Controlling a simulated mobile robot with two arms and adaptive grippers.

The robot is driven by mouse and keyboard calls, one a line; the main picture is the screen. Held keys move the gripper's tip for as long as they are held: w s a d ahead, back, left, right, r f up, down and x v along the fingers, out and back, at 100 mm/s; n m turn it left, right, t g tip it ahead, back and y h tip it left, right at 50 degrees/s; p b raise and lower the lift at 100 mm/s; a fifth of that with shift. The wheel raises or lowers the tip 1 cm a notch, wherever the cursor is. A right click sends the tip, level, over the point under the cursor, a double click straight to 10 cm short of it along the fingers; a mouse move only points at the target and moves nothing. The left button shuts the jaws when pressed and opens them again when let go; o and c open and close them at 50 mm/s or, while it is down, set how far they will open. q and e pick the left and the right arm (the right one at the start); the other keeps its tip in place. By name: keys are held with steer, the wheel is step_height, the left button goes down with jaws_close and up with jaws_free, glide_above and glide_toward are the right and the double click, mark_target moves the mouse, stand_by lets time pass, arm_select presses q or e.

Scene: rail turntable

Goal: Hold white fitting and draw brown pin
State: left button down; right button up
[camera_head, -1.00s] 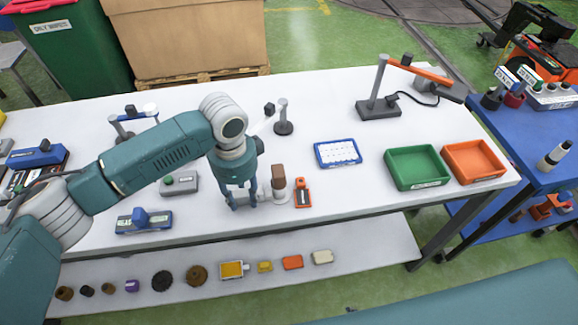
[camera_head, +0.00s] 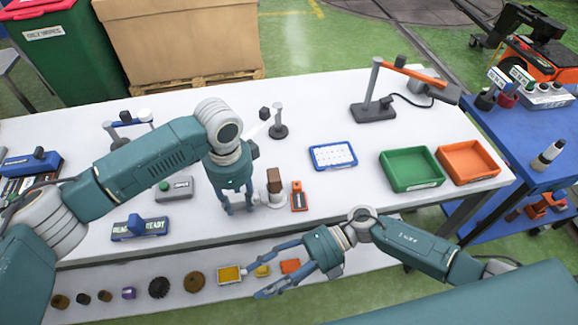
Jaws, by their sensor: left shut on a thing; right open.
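The white fitting (camera_head: 275,199) stands upright on the white table, near its front edge. The brown pin (camera_head: 274,179) sticks up out of its top. My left gripper (camera_head: 239,208) is at the fitting's left side, low over the table, and is shut on the fitting; the fingers partly hide the grip. My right gripper (camera_head: 268,271) is open and empty, in front of the table edge and below the fitting in the picture, fingers pointing left.
A small orange-and-black tool (camera_head: 298,197) lies just right of the fitting. A blue tray (camera_head: 333,155), a green bin (camera_head: 412,169) and an orange bin (camera_head: 468,162) are further right. A grey button box (camera_head: 175,188) is to the left. The lower shelf (camera_head: 120,290) holds several small parts.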

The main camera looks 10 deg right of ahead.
steer(key=s+d+r+n+g+h, duration=0.4)
steer(key=s+r+n+g+h, duration=0.3)
steer(key=s, duration=0.6)
steer(key=n+t+h, duration=0.4)
steer(key=t, duration=1)
glide_toward(274, 188)
steer(key=w+f, duration=0.1)
steer(key=f, duration=0.1)
steer(key=shift+w+r, duration=0.15)
steer(key=shift+w, duration=0.15)
steer(key=x, duration=1.1)
steer(key=shift+w+d+f, duration=0.15)
steer(key=shift+d+f, duration=0.05)
steer(key=shift+f, duration=0.15)
